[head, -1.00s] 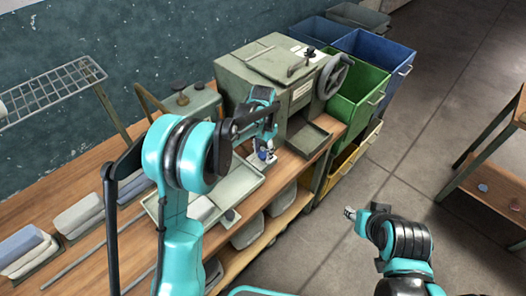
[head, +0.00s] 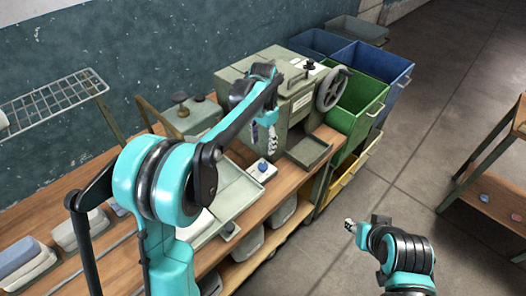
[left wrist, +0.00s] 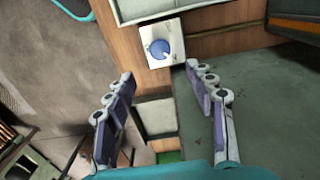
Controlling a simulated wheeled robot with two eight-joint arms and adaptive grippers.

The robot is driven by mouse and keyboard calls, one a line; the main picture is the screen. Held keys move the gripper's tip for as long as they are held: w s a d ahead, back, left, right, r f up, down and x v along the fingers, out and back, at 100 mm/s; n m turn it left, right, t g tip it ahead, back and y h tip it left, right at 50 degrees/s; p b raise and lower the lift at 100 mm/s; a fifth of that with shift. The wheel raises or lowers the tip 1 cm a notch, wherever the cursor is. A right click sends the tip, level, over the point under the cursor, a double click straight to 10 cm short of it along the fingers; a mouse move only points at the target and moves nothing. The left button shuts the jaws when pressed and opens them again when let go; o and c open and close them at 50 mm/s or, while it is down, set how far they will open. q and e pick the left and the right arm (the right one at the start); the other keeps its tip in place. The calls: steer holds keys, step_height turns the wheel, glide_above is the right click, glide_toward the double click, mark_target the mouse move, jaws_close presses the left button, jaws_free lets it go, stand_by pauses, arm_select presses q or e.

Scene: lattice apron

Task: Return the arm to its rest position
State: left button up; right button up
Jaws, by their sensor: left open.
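My left arm reaches in from the left over the bench. Its gripper (head: 272,140) hangs above the bench in front of the grey-green machine. In the left wrist view the two fingers (left wrist: 165,88) are spread apart with nothing between them. A small white block with a round blue top (head: 262,168) sits on the bench between the tray and the machine, below the gripper and apart from it. It also shows in the left wrist view (left wrist: 160,46), beyond the fingertips. My right gripper (head: 350,226) is low over the floor at the right, too small to judge its jaws.
The machine (head: 255,85) with a handwheel (head: 332,90) stands close behind the left gripper. A shallow tray (head: 250,192) lies on the wooden bench. Green (head: 365,110) and blue (head: 385,65) bins stand right of it. Open floor lies between the bench and another table (head: 480,195).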

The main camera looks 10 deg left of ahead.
arm_select(q)
steer(key=shift+r, duration=0.45)
steer(key=s+a+r+n+t, duration=0.1)
steer(key=s+r+t, duration=0.1)
steer(key=s, duration=0.4)
steer(key=s+a+r+n+t, duration=0.1)
steer(key=s+a+r+n, duration=0.15)
steer(key=s, duration=0.25)
steer(key=s+a+f+n+t, duration=0.1)
steer(key=s+f+t, duration=0.1)
steer(key=s, duration=0.5)
steer(key=s+a+f+n+t, duration=0.1)
steer(key=s+f+n+t, duration=0.1)
steer(key=s, duration=0.5)
steer(key=shift+f+b, duration=0.3)
steer(key=shift+f, duration=0.15)
